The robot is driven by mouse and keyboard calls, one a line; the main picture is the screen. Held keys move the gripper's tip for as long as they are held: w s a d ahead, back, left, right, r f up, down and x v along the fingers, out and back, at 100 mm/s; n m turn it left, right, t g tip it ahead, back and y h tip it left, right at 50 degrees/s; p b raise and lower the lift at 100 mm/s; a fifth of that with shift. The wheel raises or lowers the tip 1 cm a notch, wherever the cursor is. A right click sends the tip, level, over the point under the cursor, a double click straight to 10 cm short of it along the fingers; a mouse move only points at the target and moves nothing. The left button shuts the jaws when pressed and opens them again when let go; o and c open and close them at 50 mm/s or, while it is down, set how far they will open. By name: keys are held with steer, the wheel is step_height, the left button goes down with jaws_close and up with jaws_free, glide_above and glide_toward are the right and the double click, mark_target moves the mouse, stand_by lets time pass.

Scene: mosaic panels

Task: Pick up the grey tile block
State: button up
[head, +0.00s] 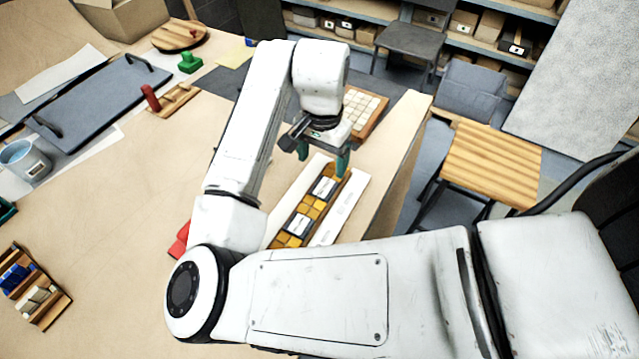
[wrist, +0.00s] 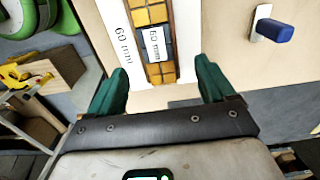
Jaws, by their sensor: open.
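My gripper (head: 322,157) is open and empty, above the far end of a mosaic strip; in the wrist view its green fingers (wrist: 162,78) stand apart on either side of that strip. The strip has amber tiles (wrist: 152,16), also in the head view (head: 283,239), with pale labelled sections (head: 298,225) between them. A rack (head: 54,313) at the lower left of the head view holds blue blocks (head: 14,277) and pale, greyish blocks (head: 36,299). I cannot tell for certain which piece is the grey tile block.
A tray of cream tiles (head: 363,108) lies beyond my gripper. A blue-handled tool (wrist: 273,30) lies at the right in the wrist view. A dark board (head: 95,105), a bucket (head: 24,160) and a green stamp (head: 190,63) are at the left. The table's middle left is clear.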

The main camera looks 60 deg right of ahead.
mark_target(324, 188)
step_height(324, 188, down, 3)
steer(key=shift+r, duration=0.1)
steer(key=shift+s+f+p, duration=0.15)
steer(key=shift+f+p, duration=0.3)
steer(key=shift+f, duration=0.1)
steer(key=shift+s+f+p, duration=0.15)
steer(key=shift+f+p, duration=0.1)
steer(key=shift+f, duration=0.8)
steer(key=shift+s+f+p, duration=0.1)
steer(key=shift+f+p, duration=0.1)
steer(key=shift+f, duration=0.8)
steer(key=shift+c, duration=0.2)
